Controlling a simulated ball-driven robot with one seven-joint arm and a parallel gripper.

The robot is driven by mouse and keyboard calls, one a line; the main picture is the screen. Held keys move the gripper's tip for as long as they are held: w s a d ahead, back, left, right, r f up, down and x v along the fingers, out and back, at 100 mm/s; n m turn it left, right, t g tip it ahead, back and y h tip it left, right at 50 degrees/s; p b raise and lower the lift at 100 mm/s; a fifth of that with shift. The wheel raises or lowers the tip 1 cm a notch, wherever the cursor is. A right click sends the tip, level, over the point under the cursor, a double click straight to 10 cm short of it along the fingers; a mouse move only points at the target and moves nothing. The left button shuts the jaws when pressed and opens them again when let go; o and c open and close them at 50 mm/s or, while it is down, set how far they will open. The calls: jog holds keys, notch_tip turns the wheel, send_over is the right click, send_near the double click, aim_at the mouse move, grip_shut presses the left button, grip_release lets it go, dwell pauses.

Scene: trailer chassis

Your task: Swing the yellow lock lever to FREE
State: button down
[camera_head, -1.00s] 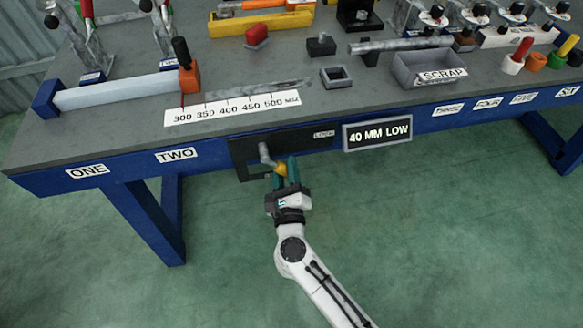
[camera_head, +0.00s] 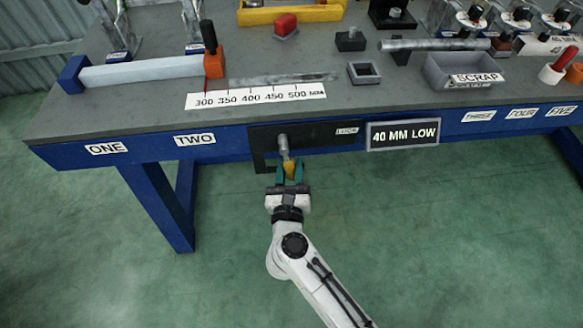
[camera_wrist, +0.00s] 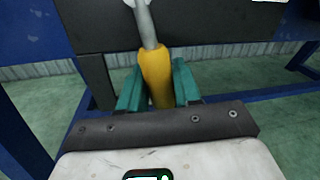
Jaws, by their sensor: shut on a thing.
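The lock lever has a grey metal shank (camera_head: 284,145) and a yellow grip (camera_head: 289,167). It hangs from a pivot on the dark plate (camera_head: 325,134) at the bench's front edge, pointing almost straight down. My gripper (camera_head: 290,173) is below the plate, its teal fingers on either side of the yellow grip and shut on it. In the wrist view the yellow grip (camera_wrist: 156,75) stands between the two fingers, its lower end hidden by my gripper's body. A label sits at the plate's right end; I cannot read FREE on it.
The blue bench (camera_head: 118,157) carries labels along its front edge. A "40 MM LOW" sign (camera_head: 403,134) is right of the plate. A ruler (camera_head: 255,96), a scrap bin (camera_head: 464,75) and several fixtures stand on top. The green floor before the bench is clear.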

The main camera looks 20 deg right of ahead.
jog(key=shift+f, duration=0.1)
jog(key=c, duration=0.9)
grip_release()
jog(key=v, duration=1.1)
